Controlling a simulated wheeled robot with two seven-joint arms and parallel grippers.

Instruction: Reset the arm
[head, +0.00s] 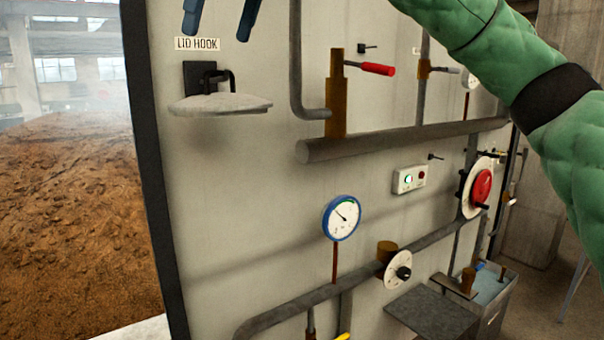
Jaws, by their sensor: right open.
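My right arm (541,84), in a green quilted sleeve with a black band, comes in from the right edge and reaches up past the top of the head view. The two blue fingers of my right gripper (222,12) hang down at the top left, parted, with nothing between them. They are above the "LID HOOK" label (197,44) on the panel. Below the label, a round pale lid (220,104) hangs level at a dark hook (218,78). The fingers are apart from the lid. My left gripper is not seen.
The grey panel (240,200) carries pipes (400,140), a red-handled valve (378,69), a blue-rimmed gauge (341,218), a switch box (409,179) and a red dial (482,186). A metal bin (492,297) stands lower right. Brown grain (66,220) lies to the left.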

